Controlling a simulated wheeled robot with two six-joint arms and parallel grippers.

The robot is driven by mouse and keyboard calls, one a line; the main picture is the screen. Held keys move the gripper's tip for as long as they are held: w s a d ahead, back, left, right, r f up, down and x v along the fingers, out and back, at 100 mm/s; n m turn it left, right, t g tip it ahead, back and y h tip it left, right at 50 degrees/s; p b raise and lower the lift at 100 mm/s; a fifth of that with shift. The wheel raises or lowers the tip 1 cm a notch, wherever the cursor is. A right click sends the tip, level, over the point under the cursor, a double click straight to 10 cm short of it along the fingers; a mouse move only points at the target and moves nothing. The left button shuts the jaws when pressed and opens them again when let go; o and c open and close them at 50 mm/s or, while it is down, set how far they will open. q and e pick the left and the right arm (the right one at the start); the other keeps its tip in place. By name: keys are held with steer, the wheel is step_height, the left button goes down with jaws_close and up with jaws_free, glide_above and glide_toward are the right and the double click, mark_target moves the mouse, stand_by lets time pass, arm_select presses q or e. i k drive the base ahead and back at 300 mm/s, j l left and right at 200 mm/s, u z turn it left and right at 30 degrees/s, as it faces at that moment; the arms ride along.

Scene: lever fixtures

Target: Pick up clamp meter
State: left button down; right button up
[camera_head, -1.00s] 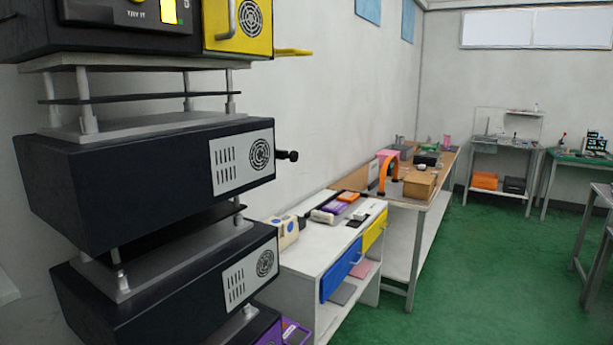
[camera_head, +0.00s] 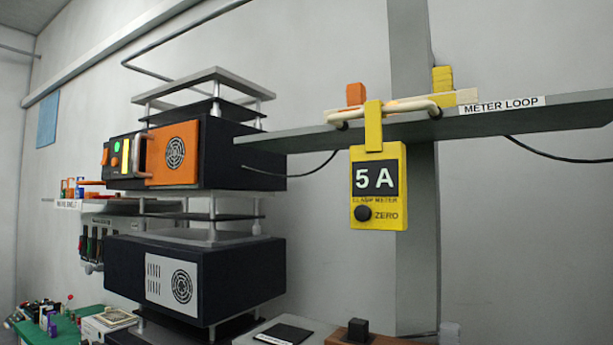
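The clamp meter (camera_head: 377,190) is a yellow box with a dark display reading "5 A" and a dark round knob beside the word "ZERO". It hangs upright at right of centre by a yellow strap-like top (camera_head: 373,127) that reaches up to the cream rod (camera_head: 390,110) on the grey shelf. A label on the shelf edge reads "METER LOOP" (camera_head: 503,105). Neither of my grippers shows in the view.
The grey shelf (camera_head: 560,112) juts across the right side, with a grey post (camera_head: 416,270) behind the meter. Stacked dark units (camera_head: 215,268) stand left of it, the upper with an orange panel (camera_head: 172,153). Cluttered bench items lie at lower left. A dark block (camera_head: 358,329) sits below the meter.

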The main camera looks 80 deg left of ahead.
mark_target(378, 169)
steer(key=u, duration=2.15)
